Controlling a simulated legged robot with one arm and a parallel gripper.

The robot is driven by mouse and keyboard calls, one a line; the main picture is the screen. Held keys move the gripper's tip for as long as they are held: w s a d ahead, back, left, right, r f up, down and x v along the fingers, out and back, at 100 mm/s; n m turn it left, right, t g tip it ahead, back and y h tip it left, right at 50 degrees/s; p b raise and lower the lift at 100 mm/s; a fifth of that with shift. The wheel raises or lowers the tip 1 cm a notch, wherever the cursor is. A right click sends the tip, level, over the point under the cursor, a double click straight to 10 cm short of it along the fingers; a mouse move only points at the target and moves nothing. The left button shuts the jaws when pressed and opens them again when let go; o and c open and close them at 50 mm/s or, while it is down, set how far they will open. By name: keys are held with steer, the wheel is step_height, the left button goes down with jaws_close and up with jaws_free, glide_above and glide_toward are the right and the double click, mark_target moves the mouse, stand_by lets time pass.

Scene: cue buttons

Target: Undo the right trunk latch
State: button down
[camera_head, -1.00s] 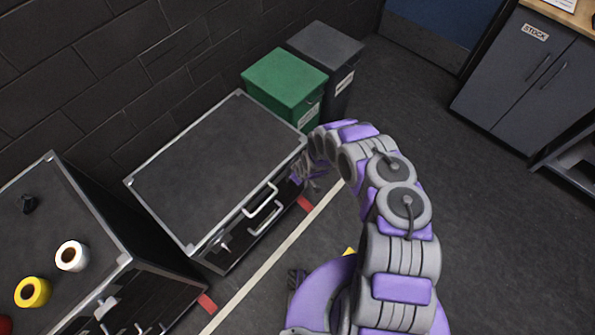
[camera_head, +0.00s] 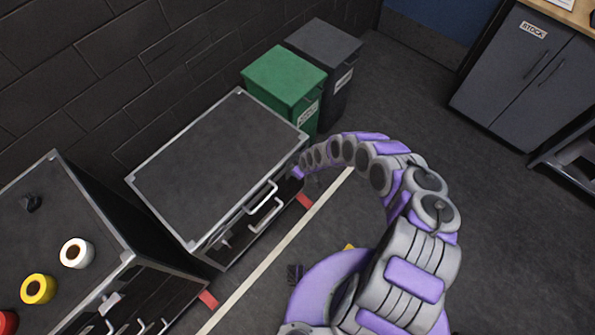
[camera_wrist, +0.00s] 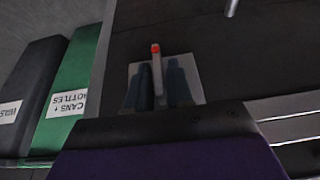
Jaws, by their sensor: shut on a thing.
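The black trunk (camera_head: 215,165) with silver edges stands against the wall, lid down. Its right latch (camera_wrist: 156,62) is a pale lever with a red tip on a light plate (camera_wrist: 195,78), upright in the wrist view. My gripper (camera_wrist: 160,85) has its two dark fingers on either side of the lever, shut on it. In the head view my gripper is at the trunk's right front end, mostly hidden by my arm, and the right latch cannot be made out there. The left latch (camera_head: 226,241) shows on the trunk's front, left of the silver handle (camera_head: 262,205).
Green (camera_head: 285,85) and dark grey (camera_head: 325,60) bins stand beyond the trunk's right end. A second black case (camera_head: 70,215) with tape rolls on top stands at left.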

steer(key=c, duration=1.2)
jaws_free()
steer(key=shift+c, duration=0.2)
steer(key=p+v, duration=1)
steer(key=v, duration=0.7)
steer(key=shift+r, duration=0.2)
